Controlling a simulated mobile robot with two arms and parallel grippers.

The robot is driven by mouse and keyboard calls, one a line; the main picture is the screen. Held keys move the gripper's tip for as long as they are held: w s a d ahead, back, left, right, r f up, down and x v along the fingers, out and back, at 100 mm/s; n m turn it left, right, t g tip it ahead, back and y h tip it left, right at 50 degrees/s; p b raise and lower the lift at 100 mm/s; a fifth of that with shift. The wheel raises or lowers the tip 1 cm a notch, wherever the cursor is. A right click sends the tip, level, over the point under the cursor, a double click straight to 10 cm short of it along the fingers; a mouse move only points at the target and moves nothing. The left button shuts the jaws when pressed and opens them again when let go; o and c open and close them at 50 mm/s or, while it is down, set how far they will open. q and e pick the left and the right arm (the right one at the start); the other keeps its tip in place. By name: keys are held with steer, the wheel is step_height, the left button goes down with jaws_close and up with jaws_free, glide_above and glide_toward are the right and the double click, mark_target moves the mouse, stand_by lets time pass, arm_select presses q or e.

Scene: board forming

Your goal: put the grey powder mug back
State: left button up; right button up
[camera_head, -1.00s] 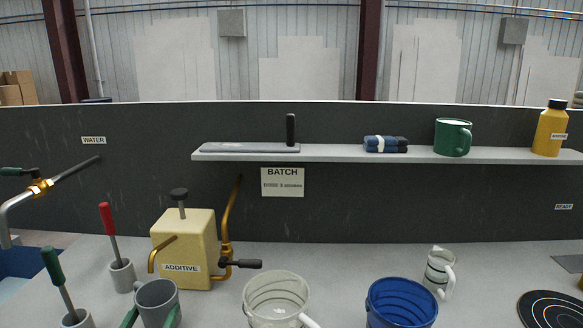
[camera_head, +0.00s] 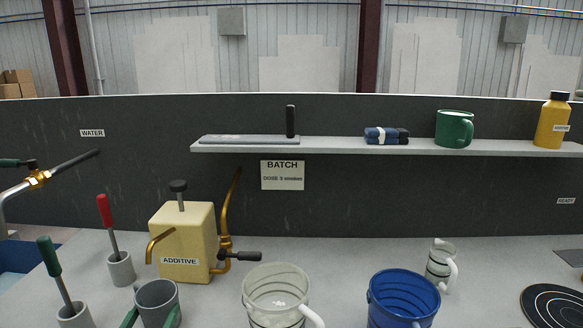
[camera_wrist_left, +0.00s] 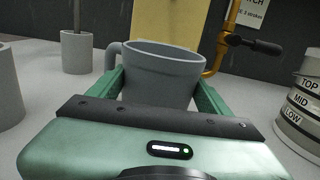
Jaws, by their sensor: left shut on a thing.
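The grey powder mug (camera_head: 158,296) is at the lower left of the head view, in front of the cream additive box. My left gripper (camera_head: 151,319) has its green fingers on either side of the mug and is shut on it. In the left wrist view the mug (camera_wrist_left: 160,75) stands upright between the fingers, with its handle toward the left. Its base is hidden behind the gripper, so I cannot tell whether it touches the table. My right gripper is not in view.
The additive box (camera_head: 184,243) has a brass spout and lever. Two grey holders with a red-handled tool (camera_head: 105,212) and a green-handled tool (camera_head: 48,258) stand left. A clear jug (camera_head: 276,290), blue bucket (camera_head: 403,298) and small striped jug (camera_head: 439,265) stand right. A shelf (camera_head: 340,148) runs behind.

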arm_select(q)
steer(key=shift+f+b, duration=0.35)
steer(key=shift+f, duration=0.2)
steer(key=o, duration=1.4)
steer(key=s, duration=0.8)
steer(key=shift+f, duration=0.15)
